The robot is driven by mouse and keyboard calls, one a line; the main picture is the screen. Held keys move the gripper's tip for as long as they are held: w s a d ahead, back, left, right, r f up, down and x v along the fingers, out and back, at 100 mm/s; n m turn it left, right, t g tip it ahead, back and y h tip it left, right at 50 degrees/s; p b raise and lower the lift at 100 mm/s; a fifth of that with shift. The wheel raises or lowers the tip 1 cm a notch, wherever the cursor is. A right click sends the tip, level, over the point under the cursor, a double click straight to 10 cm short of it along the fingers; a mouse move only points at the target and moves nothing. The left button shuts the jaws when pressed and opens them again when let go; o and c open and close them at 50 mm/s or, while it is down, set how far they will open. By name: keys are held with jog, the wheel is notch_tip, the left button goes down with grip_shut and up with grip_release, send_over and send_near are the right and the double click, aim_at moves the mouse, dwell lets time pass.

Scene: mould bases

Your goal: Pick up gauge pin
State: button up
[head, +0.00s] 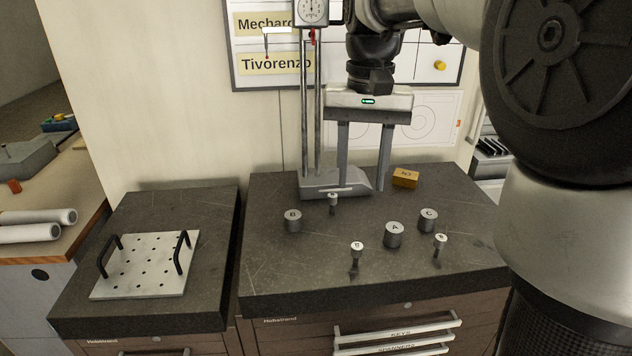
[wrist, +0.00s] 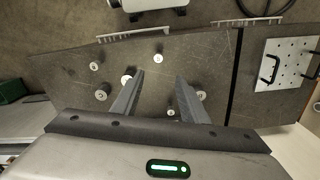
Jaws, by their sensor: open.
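Three slim dark pins with pale lettered tops stand on the dark stone bench top: a front one (head: 357,248), a right one (head: 440,241) and a back one (head: 333,201). Which is the gauge pin I cannot tell. In the wrist view the front pin (wrist: 158,58) shows just beyond the fingertips, the right pin (wrist: 94,66) to the left, and the back pin (wrist: 171,113) between the fingers near the palm. My gripper (head: 363,184) points down, open and empty, above the bench; its fingers (wrist: 160,76) stand apart in the wrist view.
Wider cylinders A (head: 394,236), B (head: 293,222) and C (head: 428,221) stand among the pins. A dial gauge stand (head: 335,184) and an orange block (head: 406,178) are at the back. A plate with black handles (head: 140,266) lies on the left bench. The bench's front left is clear.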

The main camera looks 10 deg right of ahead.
aim_at(358, 245)
jog(key=f, duration=0.5)
jog(key=f+b, duration=0.1)
jog(key=f, duration=0.5)
jog(key=f+b, duration=0.1)
jog(key=f, duration=0.5)
jog(key=shift+s+d+f, duration=0.1)
jog(key=shift+d, duration=0.15)
jog(key=shift+c, duration=0.2)
grip_shut()
